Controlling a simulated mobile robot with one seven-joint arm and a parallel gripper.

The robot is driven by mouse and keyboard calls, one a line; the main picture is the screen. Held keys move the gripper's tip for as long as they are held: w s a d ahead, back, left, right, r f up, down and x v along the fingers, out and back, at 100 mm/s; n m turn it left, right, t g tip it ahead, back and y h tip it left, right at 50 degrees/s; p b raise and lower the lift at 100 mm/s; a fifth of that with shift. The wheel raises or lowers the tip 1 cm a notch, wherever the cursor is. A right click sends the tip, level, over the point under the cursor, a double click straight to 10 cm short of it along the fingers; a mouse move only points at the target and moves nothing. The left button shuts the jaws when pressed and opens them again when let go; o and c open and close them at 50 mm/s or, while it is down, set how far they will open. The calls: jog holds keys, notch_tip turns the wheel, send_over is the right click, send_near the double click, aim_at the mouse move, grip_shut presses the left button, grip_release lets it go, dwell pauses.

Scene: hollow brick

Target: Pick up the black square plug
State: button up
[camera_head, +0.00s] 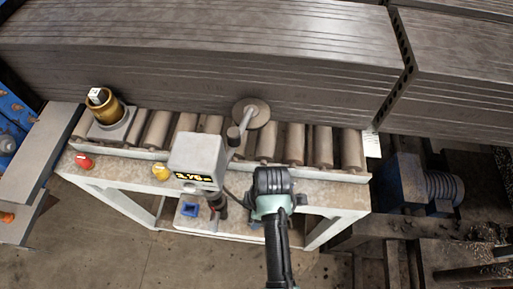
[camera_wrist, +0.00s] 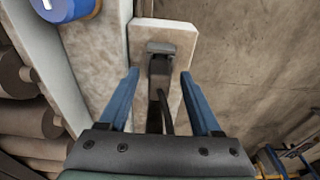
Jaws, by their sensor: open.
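A dark, squarish plug-like piece (camera_wrist: 160,62) shows in the wrist view, with a black cable running from it toward my gripper. It lies against the end of a pale block (camera_wrist: 178,36). My gripper (camera_wrist: 160,74) is open, with one blue finger on each side of the piece and cable. Gaps show between the fingers and the piece, and its depth relative to the fingertips is hard to judge. In the head view my black and green wrist covers this spot, and I cannot make out the plug there.
A roller bench (camera_head: 293,146) carries a brass-coloured cylinder (camera_head: 104,107) at its left end. A grey box with a yellow label (camera_head: 197,162) stands left of my wrist. Stacked dark slabs (camera_head: 200,50) fill the back. Open floor (camera_head: 130,250) lies in front.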

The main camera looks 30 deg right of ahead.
jog(key=shift+c, duration=0.2)
grip_shut()
jog(key=shift+r, duration=0.1)
